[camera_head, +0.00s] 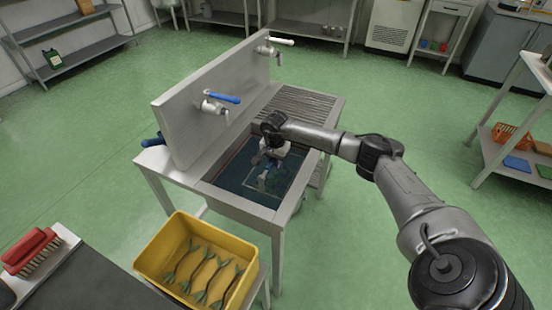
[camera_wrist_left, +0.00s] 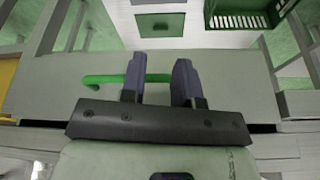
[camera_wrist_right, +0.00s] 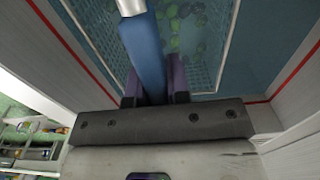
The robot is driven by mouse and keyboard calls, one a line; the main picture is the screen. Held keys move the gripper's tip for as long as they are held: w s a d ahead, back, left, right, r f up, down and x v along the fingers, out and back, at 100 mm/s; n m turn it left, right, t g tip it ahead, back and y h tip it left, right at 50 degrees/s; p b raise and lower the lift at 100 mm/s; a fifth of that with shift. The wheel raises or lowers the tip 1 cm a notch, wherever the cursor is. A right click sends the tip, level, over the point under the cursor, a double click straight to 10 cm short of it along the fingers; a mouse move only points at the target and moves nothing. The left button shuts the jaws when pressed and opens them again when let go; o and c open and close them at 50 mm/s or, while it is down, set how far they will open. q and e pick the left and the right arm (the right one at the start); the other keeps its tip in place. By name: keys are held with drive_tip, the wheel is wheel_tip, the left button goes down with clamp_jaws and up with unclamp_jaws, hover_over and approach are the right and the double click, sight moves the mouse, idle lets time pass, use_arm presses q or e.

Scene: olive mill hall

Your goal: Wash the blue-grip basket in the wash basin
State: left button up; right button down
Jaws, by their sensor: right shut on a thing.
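The wash basin (camera_head: 233,203) is a steel sink unit holding dark bluish water. My right gripper (camera_head: 266,160) reaches down into it. In the right wrist view my right gripper (camera_wrist_right: 155,92) is shut on the blue grip (camera_wrist_right: 143,50) of the basket. The mesh basket (camera_wrist_right: 205,82) lies in the basin with green leaf-like or olive-like pieces showing inside; its outline is faint in the head view (camera_head: 284,190). My left gripper is outside the head view. In the left wrist view my left gripper (camera_wrist_left: 160,82) is open, with a green bar (camera_wrist_left: 104,80) seen beyond its fingers.
A blue-lever tap (camera_head: 215,103) and a white-lever tap (camera_head: 268,50) project from the backsplash. A ribbed drainboard (camera_head: 305,103) adjoins the basin. A yellow crate (camera_head: 160,262) stands in front, and a red brush (camera_head: 35,250) lies at left.

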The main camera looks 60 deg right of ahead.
sight(268, 167)
drive_tip(key=shift+s+a+r+p, duration=0.1)
drive_tip(key=shift+a+p, duration=0.4)
drive_tip(key=shift+a, duration=0.4)
drive_tip(key=shift+s+a+r+p, duration=0.1)
drive_tip(key=shift+a+p, duration=0.35)
drive_tip(key=shift+a, duration=0.4)
drive_tip(key=shift+a+f+p, duration=0.15)
drive_tip(key=shift+a+p, duration=0.55)
drive_tip(key=shift+a, duration=0.85)
drive_tip(key=shift+d+f+b, duration=0.1)
drive_tip(key=shift+d+b, duration=0.35)
drive_tip(key=shift+d, duration=0.05)
drive_tip(key=shift+w+d+b, duration=0.1)
drive_tip(key=shift+d+b, duration=0.65)
drive_tip(key=shift+d, duration=0.75)
